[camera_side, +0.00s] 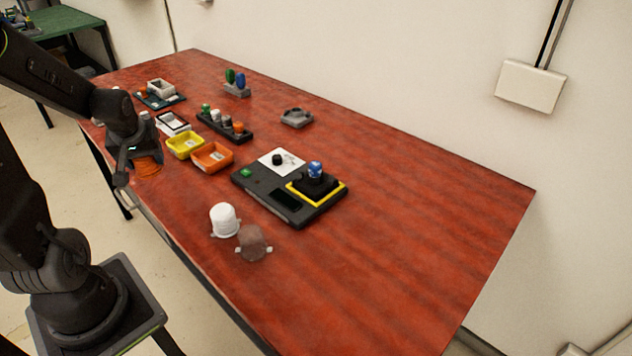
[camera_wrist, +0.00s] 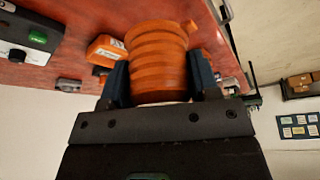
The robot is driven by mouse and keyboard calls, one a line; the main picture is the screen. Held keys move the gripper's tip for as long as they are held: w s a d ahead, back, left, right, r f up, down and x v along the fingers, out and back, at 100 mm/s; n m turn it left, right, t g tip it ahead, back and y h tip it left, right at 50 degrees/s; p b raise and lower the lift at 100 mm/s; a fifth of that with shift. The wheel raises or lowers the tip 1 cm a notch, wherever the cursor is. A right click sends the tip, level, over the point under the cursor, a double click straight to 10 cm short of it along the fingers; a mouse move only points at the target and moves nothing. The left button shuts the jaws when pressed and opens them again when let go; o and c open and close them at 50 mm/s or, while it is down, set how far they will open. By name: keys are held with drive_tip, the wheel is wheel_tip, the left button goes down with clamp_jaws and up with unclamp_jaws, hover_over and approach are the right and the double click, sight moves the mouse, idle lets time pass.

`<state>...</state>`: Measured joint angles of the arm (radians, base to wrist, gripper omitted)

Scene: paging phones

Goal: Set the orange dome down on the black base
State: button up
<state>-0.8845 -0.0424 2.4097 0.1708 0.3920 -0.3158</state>
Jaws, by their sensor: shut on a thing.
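The orange dome (camera_wrist: 158,50), a ribbed round piece with a small tab, is between the two dark fingers of my gripper (camera_wrist: 160,80) in the wrist view. My gripper is shut on it. In the side view the orange dome (camera_side: 147,167) shows below my gripper (camera_side: 140,155), near the table's front left edge. I cannot tell whether it touches the table. A black base (camera_side: 316,184) sits in a yellow border on the dark panel (camera_side: 262,201) at mid-table, with a blue-topped piece (camera_side: 315,169) on it. I cannot tell for sure whether this is the task's base.
A yellow bin (camera_side: 185,145) and an orange bin (camera_side: 212,157) stand just right of my gripper. A grey holder (camera_side: 296,118) lies farther back. The table's right side is clear.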

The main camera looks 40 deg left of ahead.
idle(0.3)
drive_tip(key=r+m, duration=0.1)
drive_tip(key=r, duration=0.1)
hover_over(315, 164)
drive_tip(key=shift+w+a, duration=0.15)
drive_tip(key=shift+a, duration=0.2)
drive_tip(key=shift+d+f, duration=0.2)
drive_tip(key=shift+f, duration=1.15)
drive_tip(key=shift+f, duration=1.7)
idle(0.5)
drive_tip(key=shift+f, duration=0.35)
drive_tip(key=shift+f, duration=0.65)
idle(1.0)
